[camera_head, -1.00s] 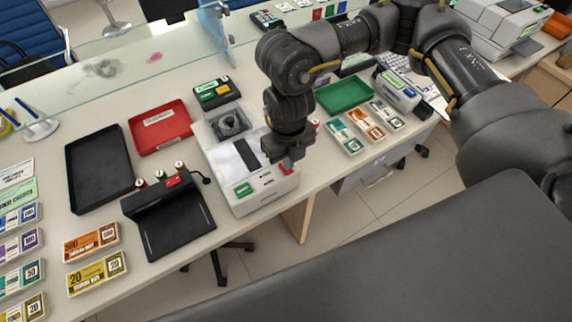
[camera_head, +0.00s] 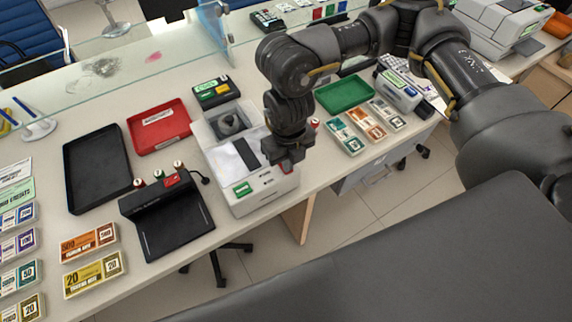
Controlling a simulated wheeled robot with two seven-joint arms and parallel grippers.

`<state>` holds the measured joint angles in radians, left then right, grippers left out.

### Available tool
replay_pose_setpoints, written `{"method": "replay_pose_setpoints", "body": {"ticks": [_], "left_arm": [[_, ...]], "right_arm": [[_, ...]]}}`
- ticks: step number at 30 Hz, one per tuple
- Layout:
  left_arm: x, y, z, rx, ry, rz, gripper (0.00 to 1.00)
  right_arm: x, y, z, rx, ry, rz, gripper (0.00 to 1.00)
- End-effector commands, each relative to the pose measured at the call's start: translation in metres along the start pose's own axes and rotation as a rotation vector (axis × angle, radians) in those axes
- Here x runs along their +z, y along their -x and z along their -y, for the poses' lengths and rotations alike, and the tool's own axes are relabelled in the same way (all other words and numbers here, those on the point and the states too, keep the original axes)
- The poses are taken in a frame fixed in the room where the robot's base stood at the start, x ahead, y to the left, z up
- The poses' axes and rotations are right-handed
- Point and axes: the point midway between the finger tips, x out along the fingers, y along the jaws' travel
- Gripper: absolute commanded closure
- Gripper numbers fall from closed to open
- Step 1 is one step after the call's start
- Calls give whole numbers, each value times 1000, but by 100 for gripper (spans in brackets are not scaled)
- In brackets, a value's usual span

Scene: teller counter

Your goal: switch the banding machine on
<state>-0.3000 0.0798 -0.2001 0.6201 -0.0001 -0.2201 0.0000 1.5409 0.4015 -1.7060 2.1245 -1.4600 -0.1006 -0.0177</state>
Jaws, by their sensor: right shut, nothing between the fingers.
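The banding machine (camera_head: 222,178) is a white box on the counter, with a grey roll (camera_head: 229,124) at its back, a dark slot across its top and a green label (camera_head: 243,189) at its front left. My right gripper (camera_head: 287,166) points down at the machine's front right corner, with its jaws shut and empty. It hides most of the small red part there, so I cannot tell the switch's position or whether the fingers touch it. My left gripper is out of view.
A black device (camera_head: 175,221) stands left of the machine. Beyond are a red tray (camera_head: 158,142), a black tray (camera_head: 97,172) and a green tray (camera_head: 344,95). Banknote bundles (camera_head: 367,124) lie to the right. A glass screen (camera_head: 214,35) rises behind.

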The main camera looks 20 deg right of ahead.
Motion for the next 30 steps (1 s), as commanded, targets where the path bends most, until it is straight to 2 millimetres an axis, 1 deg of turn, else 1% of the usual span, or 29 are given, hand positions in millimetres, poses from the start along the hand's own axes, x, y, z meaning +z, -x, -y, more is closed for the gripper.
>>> {"method": "replay_pose_setpoints", "body": {"ticks": [10, 14, 20, 30], "left_arm": [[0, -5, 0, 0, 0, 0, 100], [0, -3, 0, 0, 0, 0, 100], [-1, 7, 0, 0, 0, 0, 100], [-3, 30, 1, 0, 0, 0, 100]], "right_arm": [[0, -6, 0, 0, 0, 0, 100], [0, -4, 0, 0, 0, 0, 100], [0, 8, 0, 0, 0, 1, 100], [0, 38, 0, 0, 0, 0, 100]]}}
